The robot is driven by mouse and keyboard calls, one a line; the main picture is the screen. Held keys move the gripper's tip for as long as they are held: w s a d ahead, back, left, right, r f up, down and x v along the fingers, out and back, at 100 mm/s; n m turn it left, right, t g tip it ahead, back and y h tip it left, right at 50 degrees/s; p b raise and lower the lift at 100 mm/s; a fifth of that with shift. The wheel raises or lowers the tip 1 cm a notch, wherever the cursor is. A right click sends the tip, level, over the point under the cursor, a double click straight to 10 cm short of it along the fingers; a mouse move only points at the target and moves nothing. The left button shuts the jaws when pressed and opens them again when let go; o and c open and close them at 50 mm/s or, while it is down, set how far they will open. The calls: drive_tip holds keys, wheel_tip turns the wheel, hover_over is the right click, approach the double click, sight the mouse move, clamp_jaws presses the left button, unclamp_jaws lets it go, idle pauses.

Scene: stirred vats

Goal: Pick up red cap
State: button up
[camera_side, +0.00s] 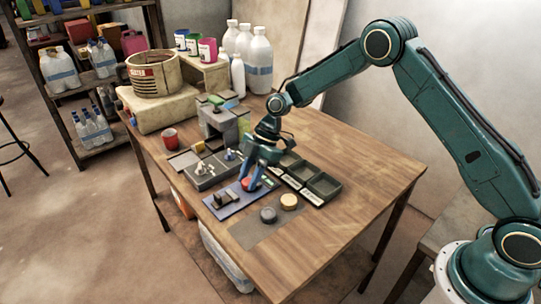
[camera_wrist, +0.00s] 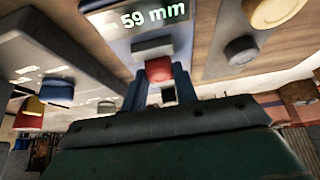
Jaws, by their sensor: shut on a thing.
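The red cap (camera_wrist: 159,69) sits between the two blue fingers of my gripper (camera_wrist: 162,88) in the wrist view. The fingers are shut on it. In the side view my gripper (camera_side: 252,182) points down over the blue plate (camera_side: 226,203), and a bit of red (camera_side: 249,184) shows between its fingers. The rest of the cap is hidden by the fingers. I cannot tell whether the cap touches the plate.
A dark round cap (camera_side: 268,215) and a tan round cap (camera_side: 289,201) lie on a grey mat (camera_side: 245,235) at the front. Dark trays (camera_side: 322,187) are to the right of my gripper. A grey block with switches (camera_side: 205,176) is to the left. The table's right side is clear.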

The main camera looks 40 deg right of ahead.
wheel_tip(320, 180, up, 19)
drive_tip(key=shift+r, duration=0.2)
idle(0.4)
